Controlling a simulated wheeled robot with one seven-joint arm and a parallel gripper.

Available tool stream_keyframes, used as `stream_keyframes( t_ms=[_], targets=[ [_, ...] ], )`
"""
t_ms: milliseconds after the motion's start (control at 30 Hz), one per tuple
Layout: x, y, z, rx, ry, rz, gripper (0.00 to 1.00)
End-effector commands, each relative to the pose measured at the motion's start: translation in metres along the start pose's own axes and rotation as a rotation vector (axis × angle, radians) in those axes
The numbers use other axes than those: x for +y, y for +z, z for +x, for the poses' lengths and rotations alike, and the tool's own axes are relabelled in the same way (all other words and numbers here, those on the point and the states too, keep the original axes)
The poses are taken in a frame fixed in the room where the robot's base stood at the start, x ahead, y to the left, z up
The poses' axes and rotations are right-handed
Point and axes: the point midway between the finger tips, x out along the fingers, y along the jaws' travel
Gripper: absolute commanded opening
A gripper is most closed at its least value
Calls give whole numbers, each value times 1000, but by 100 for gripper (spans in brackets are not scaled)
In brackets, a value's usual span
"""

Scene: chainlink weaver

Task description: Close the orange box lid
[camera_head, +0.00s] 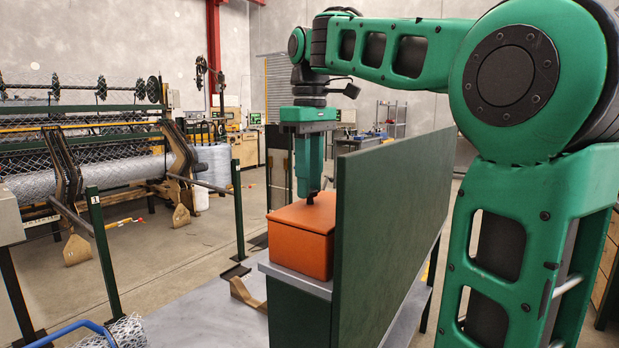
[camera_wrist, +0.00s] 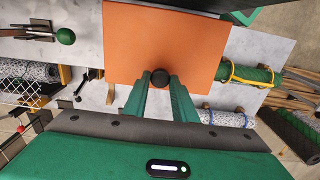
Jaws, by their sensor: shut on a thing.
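The orange box (camera_head: 301,252) stands on a grey-topped bench beside a green upright panel. Its lid (camera_head: 303,214) lies down over the box, and no open gap shows in the head view. In the wrist view the lid (camera_wrist: 165,45) is a flat orange surface with a round black knob (camera_wrist: 160,77) near its edge. My gripper (camera_head: 310,196) is right above the lid, pointing down. In the wrist view my gripper's fingertips (camera_wrist: 160,80) are at the knob, one on each side, and shut on it. The inside of the box is hidden.
A tall green panel (camera_head: 385,235) stands close to the right of the box. The grey bench top (camera_head: 285,277) shows at the box's front. A mesh-weaving machine (camera_head: 100,150) stands at the left. A green roll with a yellow strap (camera_wrist: 250,73) lies right of the box in the wrist view.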

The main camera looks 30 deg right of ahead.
Motion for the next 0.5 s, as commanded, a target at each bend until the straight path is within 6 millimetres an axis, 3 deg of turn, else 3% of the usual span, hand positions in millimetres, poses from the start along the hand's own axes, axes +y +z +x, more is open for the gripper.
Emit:
stream_keyframes(
  t_ms=[67, 100, 167, 500],
  targets=[
    [0, -3, 5, -7, -4, -4, 0],
    [0, -3, 5, -6, -3, -4, 27],
    [0, -2, 5, -6, -3, -4, 42],
    [-1, 0, 0, -2, -1, -2, 44]
  ],
)
